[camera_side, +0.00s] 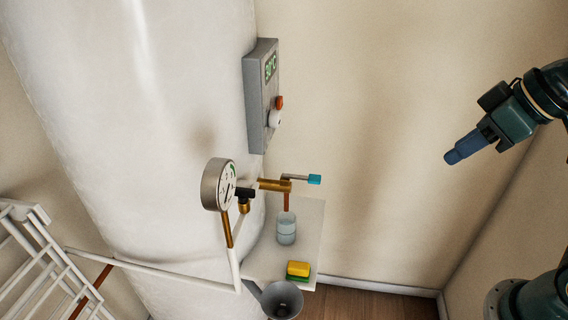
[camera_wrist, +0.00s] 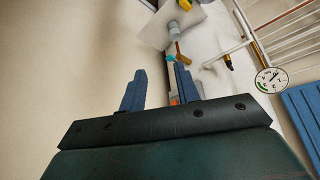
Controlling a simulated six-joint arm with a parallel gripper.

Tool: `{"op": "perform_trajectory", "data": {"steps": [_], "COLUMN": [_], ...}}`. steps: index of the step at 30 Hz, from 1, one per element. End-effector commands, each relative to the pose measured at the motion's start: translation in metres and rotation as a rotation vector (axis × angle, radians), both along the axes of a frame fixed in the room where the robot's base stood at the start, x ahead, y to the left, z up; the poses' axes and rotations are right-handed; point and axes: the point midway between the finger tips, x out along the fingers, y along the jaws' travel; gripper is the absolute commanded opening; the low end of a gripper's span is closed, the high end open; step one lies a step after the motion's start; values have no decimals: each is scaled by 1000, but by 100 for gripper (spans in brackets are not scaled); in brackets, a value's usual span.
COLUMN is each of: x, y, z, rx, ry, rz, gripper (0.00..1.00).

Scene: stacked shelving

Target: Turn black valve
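The black valve (camera_side: 245,193) is a small dark handle on brass piping, just right of the round pressure gauge (camera_side: 217,185) in the side view. In the wrist view the black valve (camera_wrist: 228,62) is a small dark piece on a white pipe, up and left of the gauge (camera_wrist: 271,80). My gripper (camera_side: 453,157) is in the air at the upper right of the side view, far from the valve and touching nothing. In the wrist view my gripper (camera_wrist: 160,69) has its two blue fingers apart with nothing between them.
A brass pipe with a cyan-handled lever (camera_side: 314,179) sits right of the black valve. A grey control box (camera_side: 258,95) is on the tank (camera_side: 120,120). A shelf below holds a clear cup (camera_side: 286,228) and a yellow-green sponge (camera_side: 298,269). White racks stand left; air between is clear.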

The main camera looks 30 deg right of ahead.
Motion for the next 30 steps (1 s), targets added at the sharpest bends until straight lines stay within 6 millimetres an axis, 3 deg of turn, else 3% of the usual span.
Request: {"op": "perform_trajectory", "data": {"steps": [9, 18, 24, 30], "x": [75, 135, 161, 172], "y": [57, 123, 163, 183], "z": [1, -12, -24, -30], "rx": [17, 65, 102, 123], "ry": [-70, -148, -194, -218], "rz": [252, 466, 572, 618], "gripper": [32, 32, 32, 32]}}
